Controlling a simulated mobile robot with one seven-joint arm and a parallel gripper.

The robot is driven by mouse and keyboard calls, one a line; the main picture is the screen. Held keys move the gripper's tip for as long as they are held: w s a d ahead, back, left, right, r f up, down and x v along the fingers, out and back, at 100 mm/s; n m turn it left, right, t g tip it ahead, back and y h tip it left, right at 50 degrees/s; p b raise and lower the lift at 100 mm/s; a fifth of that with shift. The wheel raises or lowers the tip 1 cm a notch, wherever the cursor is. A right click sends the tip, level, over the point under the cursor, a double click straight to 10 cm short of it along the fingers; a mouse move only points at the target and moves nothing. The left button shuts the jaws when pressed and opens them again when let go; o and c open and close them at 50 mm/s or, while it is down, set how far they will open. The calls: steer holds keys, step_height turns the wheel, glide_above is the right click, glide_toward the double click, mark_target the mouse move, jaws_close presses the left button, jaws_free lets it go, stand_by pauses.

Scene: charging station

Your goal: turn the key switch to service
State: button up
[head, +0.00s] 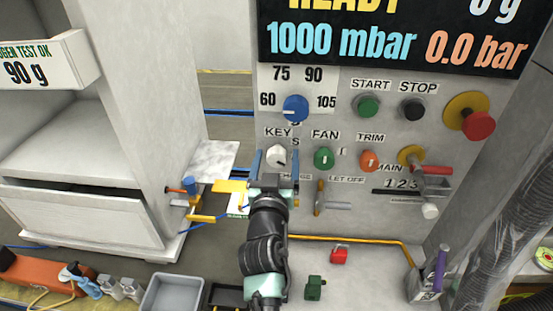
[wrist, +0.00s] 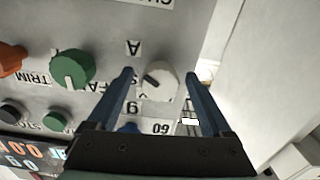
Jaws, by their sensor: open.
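The key switch (head: 276,157) is a round white knob under the KEY label on the grey panel. A dark mark on it points to the lower right in the head view. In the wrist view the knob (wrist: 163,84) shows between the fingers, its dark mark pointing to the upper left. My gripper (head: 277,163) is open, with one blue finger on each side of the knob. In the wrist view the gripper (wrist: 157,75) shows a gap beside the knob; I cannot tell whether a finger touches it. The position letters around the knob are partly hidden or too small to read.
The green FAN knob (head: 323,158) is close on the right, and the blue dial (head: 295,108) is just above. The orange TRIM knob (head: 369,160) and red stop button (head: 479,124) lie farther right. A lever (head: 331,207) sticks out below. A white cabinet (head: 150,100) stands left.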

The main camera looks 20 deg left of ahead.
jaws_close()
stand_by(0.3)
steer(key=n+p, duration=0.1)
steer(key=n, duration=0.5)
steer(key=shift+r+p, duration=0.1)
steer(key=shift+p, duration=0.25)
steer(key=n+p, duration=0.1)
steer(key=n, duration=0.4)
steer(key=shift+n+p, duration=0.3)
steer(key=shift+p, duration=0.05)
stand_by(0.3)
